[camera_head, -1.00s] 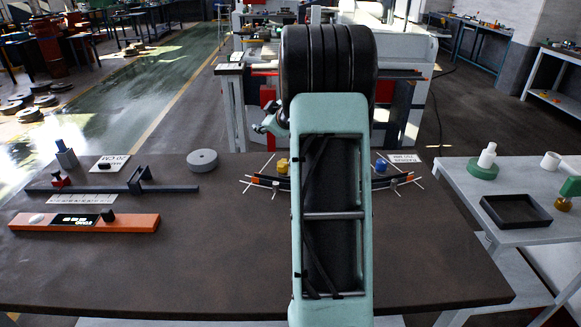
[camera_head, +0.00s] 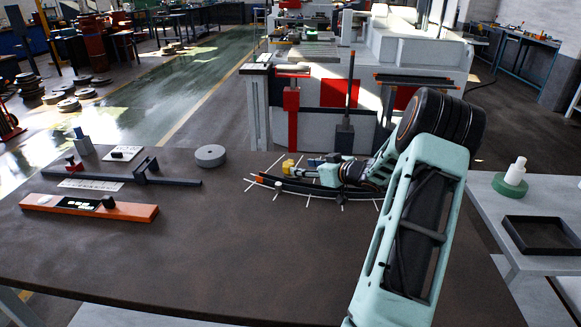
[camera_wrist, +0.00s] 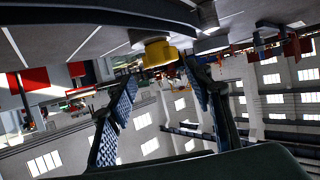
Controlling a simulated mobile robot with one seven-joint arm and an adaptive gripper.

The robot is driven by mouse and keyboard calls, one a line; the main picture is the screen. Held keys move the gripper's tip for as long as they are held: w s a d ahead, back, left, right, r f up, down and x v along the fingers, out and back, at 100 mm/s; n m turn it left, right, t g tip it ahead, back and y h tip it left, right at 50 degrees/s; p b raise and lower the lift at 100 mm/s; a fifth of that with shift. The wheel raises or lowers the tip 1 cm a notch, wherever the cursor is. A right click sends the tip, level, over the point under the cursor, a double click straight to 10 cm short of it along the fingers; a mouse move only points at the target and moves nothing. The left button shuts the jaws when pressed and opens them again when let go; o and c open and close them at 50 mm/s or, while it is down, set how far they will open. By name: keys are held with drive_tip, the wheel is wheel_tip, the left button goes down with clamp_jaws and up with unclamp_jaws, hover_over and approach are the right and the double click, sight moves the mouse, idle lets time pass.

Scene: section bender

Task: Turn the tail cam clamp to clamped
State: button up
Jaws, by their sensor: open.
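A dark curved bar (camera_head: 300,188) lies on a white-marked fixture on the brown bench, with an orange band near its left end. A yellow clamp knob (camera_head: 289,166) stands at the bar's left part; it also shows in the wrist view (camera_wrist: 158,53). No label tells me whether it is the tail cam clamp. My gripper (camera_head: 304,171) is open, low over the fixture, just right of the yellow knob. In the wrist view the knob lies ahead, between the two blue-padded fingertips; I cannot tell whether they touch it. The blue knob is not clearly visible behind my gripper.
An orange level-like bar (camera_head: 88,207), a dark rail (camera_head: 120,178) and a grey disc (camera_head: 210,155) sit on the left of the bench. A side table (camera_head: 482,205) at right holds a black tray (camera_head: 541,236). The bench's front middle is clear.

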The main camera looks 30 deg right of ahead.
sight(289, 163)
drive_tip(key=x, duration=0.9)
drive_tip(key=shift+w+f, duration=0.15)
drive_tip(key=shift+w, duration=0.15)
drive_tip(key=shift+b, duration=0.3)
drive_tip(key=c, duration=1.2)
